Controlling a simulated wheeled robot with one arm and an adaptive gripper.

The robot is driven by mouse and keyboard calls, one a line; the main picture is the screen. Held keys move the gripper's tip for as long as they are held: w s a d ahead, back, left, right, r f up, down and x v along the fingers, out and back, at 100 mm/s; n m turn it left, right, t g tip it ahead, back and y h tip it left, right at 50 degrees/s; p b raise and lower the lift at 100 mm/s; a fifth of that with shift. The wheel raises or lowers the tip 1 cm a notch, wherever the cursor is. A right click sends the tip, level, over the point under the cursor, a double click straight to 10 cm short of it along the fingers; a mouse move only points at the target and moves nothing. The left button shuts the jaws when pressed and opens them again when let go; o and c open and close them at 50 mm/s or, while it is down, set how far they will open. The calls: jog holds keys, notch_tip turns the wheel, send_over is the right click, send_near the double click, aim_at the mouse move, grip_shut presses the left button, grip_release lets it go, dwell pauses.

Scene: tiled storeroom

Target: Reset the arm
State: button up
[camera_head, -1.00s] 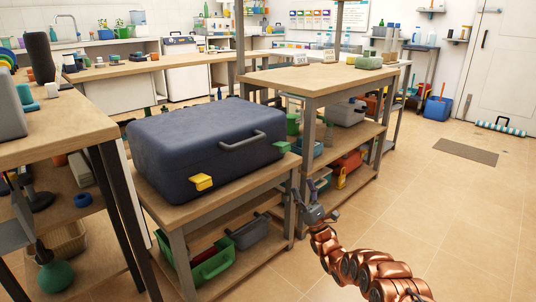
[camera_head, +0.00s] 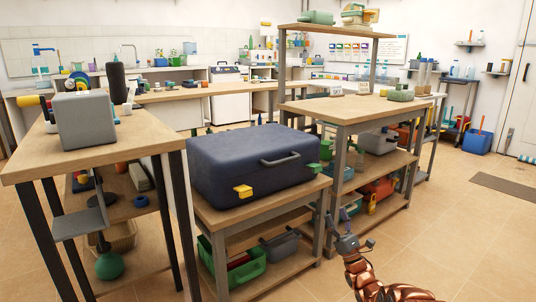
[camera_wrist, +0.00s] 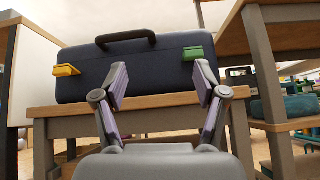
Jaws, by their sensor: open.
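My arm, with copper-coloured links, reaches up from the bottom of the head view. My gripper (camera_head: 347,229) is in front of the low wooden table's right leg, at lower right of the dark blue case. In the wrist view my gripper (camera_wrist: 162,85) has its two fingers spread apart with nothing between them. The dark blue case (camera_head: 228,172) lies closed on the low table (camera_head: 212,214). The case (camera_wrist: 140,70) also shows beyond the fingers, with a dark handle, a yellow latch (camera_wrist: 66,70) and a green latch (camera_wrist: 193,53).
A wooden workbench (camera_head: 95,152) with a grey box (camera_head: 84,121) stands at left. A taller shelved table (camera_head: 350,108) stands right of the case. A green bin (camera_head: 238,270) sits on the low table's lower shelf. The tiled floor (camera_head: 455,235) at right is clear.

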jog(key=w+d+r+m+g+h+p, duration=0.2)
jog(key=w+r+m+h+p, duration=0.3)
jog(key=r, duration=0.3)
jog(key=w+d+r+m+g+h+p, duration=0.1)
jog(key=w+r+m+g+h+p, duration=0.1)
jog(key=w+r+m+h+p, duration=0.35)
jog(key=s+d+r+m+g+h+p, duration=0.35)
jog(key=s+r+m+p, duration=0.3)
jog(key=r, duration=0.25)
jog(key=s+d+r+m+g+h+p, duration=0.35)
jog(key=s+r+m+p, duration=0.2)
jog(key=r+p, duration=0.2)
jog(key=s+a+r+m+g+p, duration=0.5)
jog(key=s+r+m+p, duration=0.1)
jog(key=s, duration=1.4)
jog(key=s+a+r+m+g+y+p, duration=0.1)
jog(key=s+a+r+m+g+p, duration=0.3)
jog(key=s, duration=1.6)
jog(key=s+a+r+m+g+y+p, duration=0.1)
jog(key=s+a+r+m+g+p, duration=0.4)
jog(key=s+p, duration=0.8)
jog(key=s+a+r+m, duration=0.1)
jog(key=s+r+m, duration=0.2)
jog(key=s+r, duration=0.2)
jog(key=shift+s+a+r+m+g, duration=0.3)
jog(key=shift+s+r+m, duration=0.1)
jog(key=shift+s, duration=0.95)
